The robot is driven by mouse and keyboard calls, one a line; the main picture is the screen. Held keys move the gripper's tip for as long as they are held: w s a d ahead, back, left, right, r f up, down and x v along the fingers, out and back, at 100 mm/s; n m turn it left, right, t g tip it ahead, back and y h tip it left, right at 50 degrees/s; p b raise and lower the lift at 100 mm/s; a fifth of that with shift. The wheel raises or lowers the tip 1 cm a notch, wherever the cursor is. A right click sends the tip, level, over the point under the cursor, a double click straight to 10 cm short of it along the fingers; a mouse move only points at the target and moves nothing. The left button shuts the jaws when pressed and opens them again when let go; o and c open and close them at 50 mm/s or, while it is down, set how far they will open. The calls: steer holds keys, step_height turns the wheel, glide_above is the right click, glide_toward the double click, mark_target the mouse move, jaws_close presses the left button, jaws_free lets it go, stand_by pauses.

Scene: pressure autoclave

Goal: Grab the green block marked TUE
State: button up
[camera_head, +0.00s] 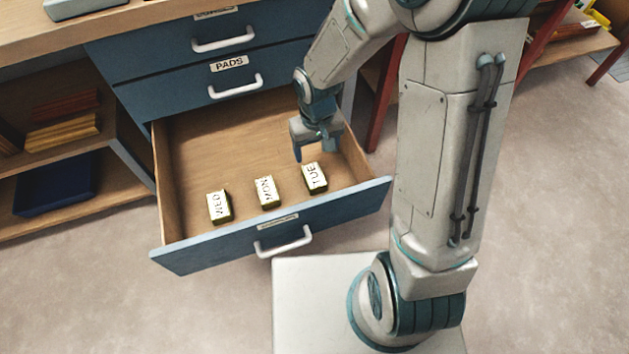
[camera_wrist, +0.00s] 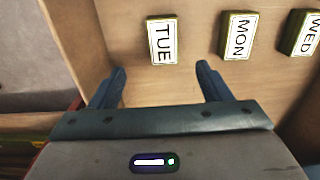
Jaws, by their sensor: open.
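The green block marked TUE (camera_head: 314,177) lies in the open drawer (camera_head: 200,150), the rightmost of three blocks in the head view. It has a white label on top. In the wrist view the TUE block (camera_wrist: 162,41) is at the top, beyond and between the fingertips. My gripper (camera_head: 312,156) is above the drawer, just behind the TUE block. In the wrist view my gripper (camera_wrist: 160,78) is open, with nothing between its fingers. The head view does not show clearly how high the fingers are above the drawer floor.
The MON block (camera_head: 266,192) and the WED block (camera_head: 219,207) lie to the left in the same drawer. The drawer's right wall (camera_head: 352,152) is close to my gripper. The PADS drawer (camera_head: 190,92) above is closed. The drawer floor behind the blocks is clear.

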mark_target(314, 175)
step_height(314, 175, down, 7)
steer(key=b, duration=0.2)
steer(key=shift+f+b, duration=0.15)
steer(key=shift+b, duration=0.2)
steer(key=f+b, duration=0.2)
steer(key=f, duration=0.1)
steer(key=f+b, duration=0.1)
steer(key=f, duration=0.1)
steer(key=shift+w+a+f, duration=0.1)
steer(key=shift+a, duration=0.2)
steer(key=c, duration=1.1)
